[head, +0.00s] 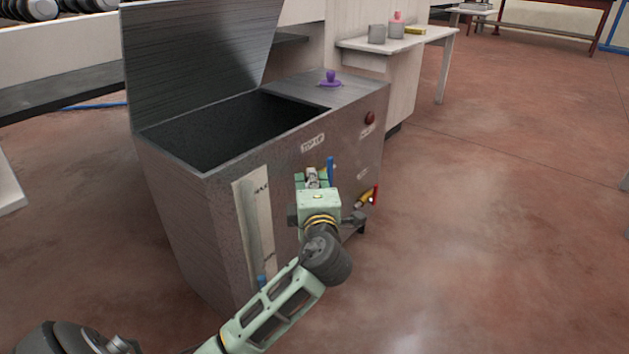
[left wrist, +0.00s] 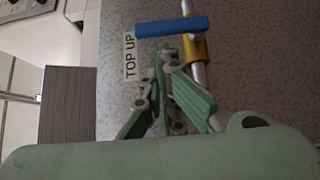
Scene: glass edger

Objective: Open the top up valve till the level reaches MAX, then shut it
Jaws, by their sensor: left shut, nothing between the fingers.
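The metal tank (head: 190,205) stands with its lid raised. A "TOP UP" label (head: 312,143) is on its front face and also shows in the left wrist view (left wrist: 129,56). Below the label is the top up valve with a blue lever (head: 331,170); in the left wrist view the blue lever (left wrist: 172,27) lies across a brass body (left wrist: 194,50) on a pipe. A pale level gauge strip with a MAX mark (head: 254,225) is left of the valve; the liquid level is not readable. My left gripper (head: 312,178) is shut and empty, close beside the lever. My right gripper is out of view.
A red-handled valve (head: 374,194) sits lower right on the tank. A red button (head: 370,118) is at the upper right of the front face, and a purple knob-like item (head: 330,79) is on top. A side table (head: 437,36) stands behind. The floor to the right is clear.

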